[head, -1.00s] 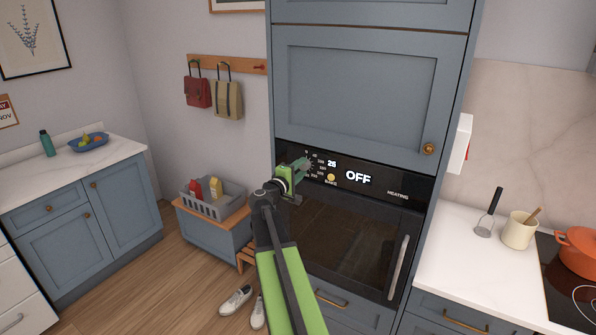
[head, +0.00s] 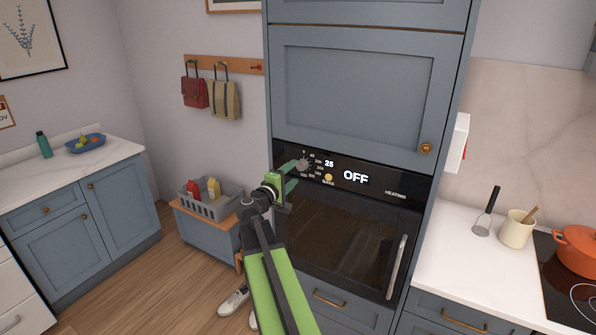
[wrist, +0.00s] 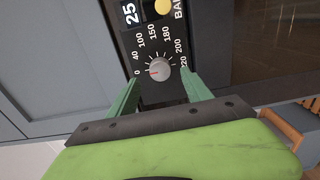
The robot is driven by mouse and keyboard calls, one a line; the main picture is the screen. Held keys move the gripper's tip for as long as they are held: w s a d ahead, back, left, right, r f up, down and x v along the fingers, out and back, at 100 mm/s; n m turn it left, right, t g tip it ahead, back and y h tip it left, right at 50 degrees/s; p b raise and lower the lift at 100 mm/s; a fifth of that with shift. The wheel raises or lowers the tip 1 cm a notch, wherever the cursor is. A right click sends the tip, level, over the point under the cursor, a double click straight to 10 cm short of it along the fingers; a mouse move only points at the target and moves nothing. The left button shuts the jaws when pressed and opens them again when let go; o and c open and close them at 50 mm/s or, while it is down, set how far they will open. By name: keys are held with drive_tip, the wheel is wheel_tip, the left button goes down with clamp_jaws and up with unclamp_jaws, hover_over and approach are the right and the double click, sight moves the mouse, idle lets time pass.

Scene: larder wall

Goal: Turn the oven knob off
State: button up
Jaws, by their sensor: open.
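The oven knob (head: 303,165) is a small round grey dial on the black control panel of the oven (head: 340,235). In the wrist view the knob (wrist: 159,69) has a short red mark that points left, close to the 0 of its printed scale. The display (head: 356,176) reads OFF, with 25 beside it. My gripper (head: 293,174) is open, just left of and below the knob. In the wrist view its green fingers (wrist: 161,78) stand either side of the knob's lower side, with gaps; it looks empty.
A yellow button (head: 328,178) marked BAKE sits right of the knob. The oven door's handle (head: 398,267) stands out at the right. A grey crate (head: 211,208) with bottles rests on a low bench at the left. Shoes (head: 233,302) lie on the floor.

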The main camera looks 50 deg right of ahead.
drive_tip(key=v, duration=1.2)
drive_tip(key=shift+a, duration=0.35)
drive_tip(key=shift+s, duration=0.1)
